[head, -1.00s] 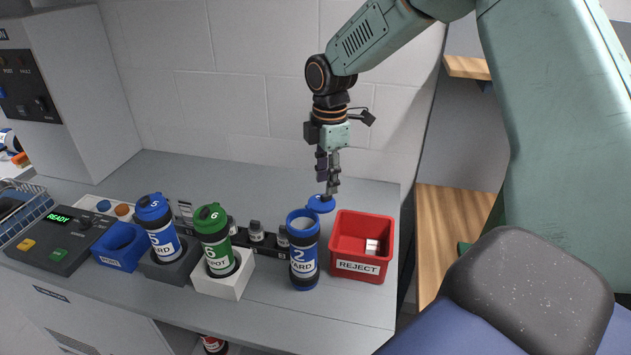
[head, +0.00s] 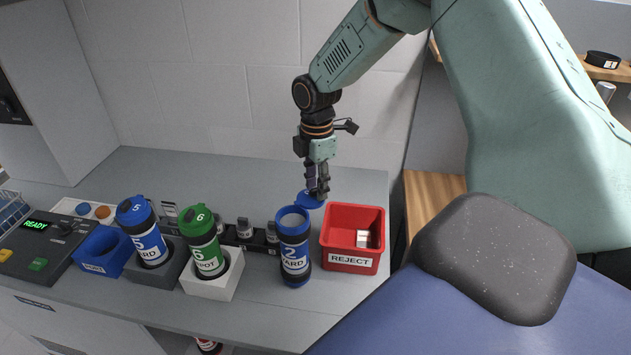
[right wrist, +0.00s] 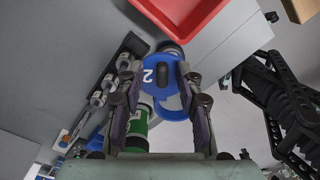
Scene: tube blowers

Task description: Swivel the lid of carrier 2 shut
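Carrier 2 (head: 294,252), a blue and black tube labelled WARD, stands upright on the counter with its mouth uncovered. Its blue lid (head: 306,200) is swung out to the back right of the mouth. My right gripper (head: 319,195) points down at the lid's right side. In the right wrist view the lid (right wrist: 149,75), marked 2, shows between the two spread fingers (right wrist: 158,72), with the carrier's blue rim (right wrist: 172,108) beside it. The fingers stand apart; I see no clear grip on the lid. My left gripper is not in view.
A red REJECT bin (head: 350,261) with small white pieces stands right of carrier 2. Left are green carrier 6 (head: 204,243) in a white block and blue carrier 5 (head: 147,236) in a grey one. A dark rack (head: 259,242) runs behind.

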